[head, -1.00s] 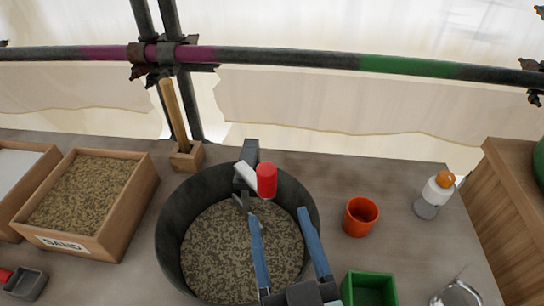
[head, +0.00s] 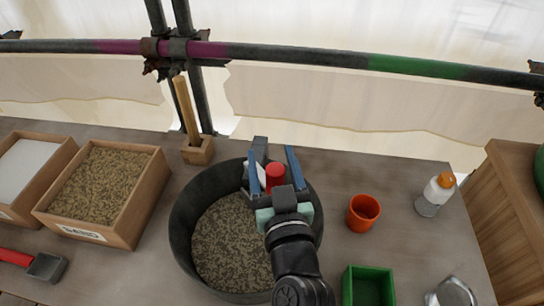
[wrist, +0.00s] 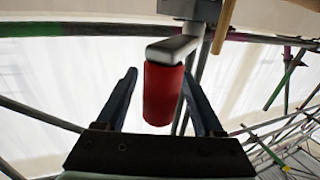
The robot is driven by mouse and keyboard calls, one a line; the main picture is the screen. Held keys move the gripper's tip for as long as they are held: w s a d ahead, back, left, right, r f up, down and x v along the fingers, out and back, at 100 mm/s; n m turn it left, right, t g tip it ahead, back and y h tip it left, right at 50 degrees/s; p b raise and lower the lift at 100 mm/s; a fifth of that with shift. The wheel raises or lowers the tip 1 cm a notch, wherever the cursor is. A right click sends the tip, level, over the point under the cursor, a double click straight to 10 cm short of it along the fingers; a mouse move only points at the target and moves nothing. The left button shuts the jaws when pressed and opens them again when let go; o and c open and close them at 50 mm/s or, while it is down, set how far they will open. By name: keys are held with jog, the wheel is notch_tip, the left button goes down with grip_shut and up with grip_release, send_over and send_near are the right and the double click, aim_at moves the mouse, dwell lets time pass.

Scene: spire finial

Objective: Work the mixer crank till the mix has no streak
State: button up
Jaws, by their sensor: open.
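The mixer tub (head: 180,221) is a dark round pan on the bench. The mix (head: 228,240) in it is speckled grey-brown with light and dark flecks; part of it is hidden by my arm. The crank has a red grip (head: 275,174) on a pale arm at the tub's back rim. My gripper (head: 272,152) is open, with its blue fingers on either side of the red grip. In the wrist view the red grip (wrist: 163,94) hangs from the pale crank arm (wrist: 174,48) between the two fingers, with gaps visible on both sides.
A sand box (head: 147,205) and a box of white material (head: 62,157) stand at left, with a red-handled scoop (head: 47,267) in front. An orange cup (head: 363,213), a green box (head: 368,287) and a bottle (head: 436,195) stand at right. A scaffold pole (head: 300,58) runs behind.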

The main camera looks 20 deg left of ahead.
grip_shut()
dwell(0.3)
dwell(1.1)
